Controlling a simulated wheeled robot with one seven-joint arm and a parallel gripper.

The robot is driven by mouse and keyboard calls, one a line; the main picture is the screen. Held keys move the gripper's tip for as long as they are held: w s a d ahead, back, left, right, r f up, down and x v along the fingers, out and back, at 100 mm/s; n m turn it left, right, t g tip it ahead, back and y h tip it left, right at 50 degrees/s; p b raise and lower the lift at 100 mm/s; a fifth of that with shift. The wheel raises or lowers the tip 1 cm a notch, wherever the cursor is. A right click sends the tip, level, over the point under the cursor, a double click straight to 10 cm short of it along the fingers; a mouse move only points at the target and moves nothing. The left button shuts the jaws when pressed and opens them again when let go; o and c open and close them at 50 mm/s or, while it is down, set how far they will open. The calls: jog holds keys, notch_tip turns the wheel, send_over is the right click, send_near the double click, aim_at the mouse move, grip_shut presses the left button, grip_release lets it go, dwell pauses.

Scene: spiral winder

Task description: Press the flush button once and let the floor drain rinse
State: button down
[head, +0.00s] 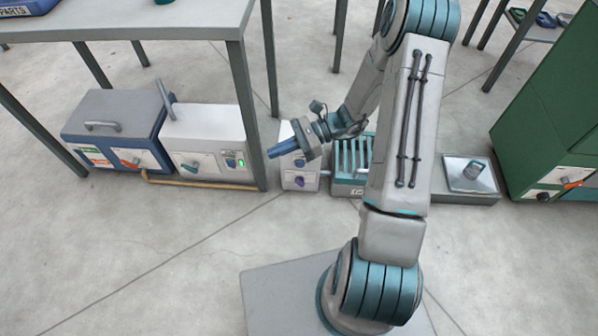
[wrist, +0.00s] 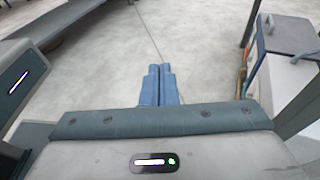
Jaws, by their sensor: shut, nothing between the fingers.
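A small white box (head: 285,180) stands on the floor beside the teal slotted floor drain (head: 350,190). Its front has a purple control (head: 299,181) low down and another small purple part (head: 299,163) above it. I cannot read which is the flush button. My gripper (head: 270,153) has blue fingers and is in front of the upper left of the white box in the head view. Its fingers point left, and contact cannot be judged. My arm covers the right part of the drain. In the wrist view the blue fingers (wrist: 158,78) are together and empty, over bare floor.
A white machine (head: 205,135) with a lever and a green light stands left, beside a blue-grey lidded box (head: 115,125). A yellow pipe (head: 205,184) runs along the floor there. A table leg (head: 250,120) rises close left of my gripper. A green cabinet (head: 550,110) stands right.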

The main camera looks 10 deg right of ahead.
jog(key=w+d+f+m+t+h+b, duration=0.2)
jog(key=f+m+t+b, duration=0.2)
jog(key=f, duration=0.8)
jog(key=w+d+f+m+t+h+b, duration=0.2)
jog(key=d+f+m+t+b, duration=0.1)
jog(key=f+m+t, duration=0.6)
jog(key=w+d+f+m+t+h+b, duration=0.2)
jog(key=f+m+t+b, duration=0.4)
jog(key=f+m, duration=0.6)
notch_tip(320, 180, down, 5)
jog(key=shift+d+r+t, duration=0.1)
jog(key=shift+d+t, duration=0.1)
jog(key=shift+t, duration=0.4)
jog(key=shift+w, duration=0.1)
jog(key=b, duration=0.3)
send_near(300, 164)
jog(key=w+a, duration=0.4)
jog(key=shift+w+a+r, duration=0.2)
jog(key=shift+a+r, duration=0.05)
jog(key=shift+r, duration=0.25)
jog(key=shift+w, duration=0.15)
jog(key=shift+w+d+b, duration=0.1)
jog(key=shift+w+b, duration=0.15)
jog(key=shift+b, duration=0.05)
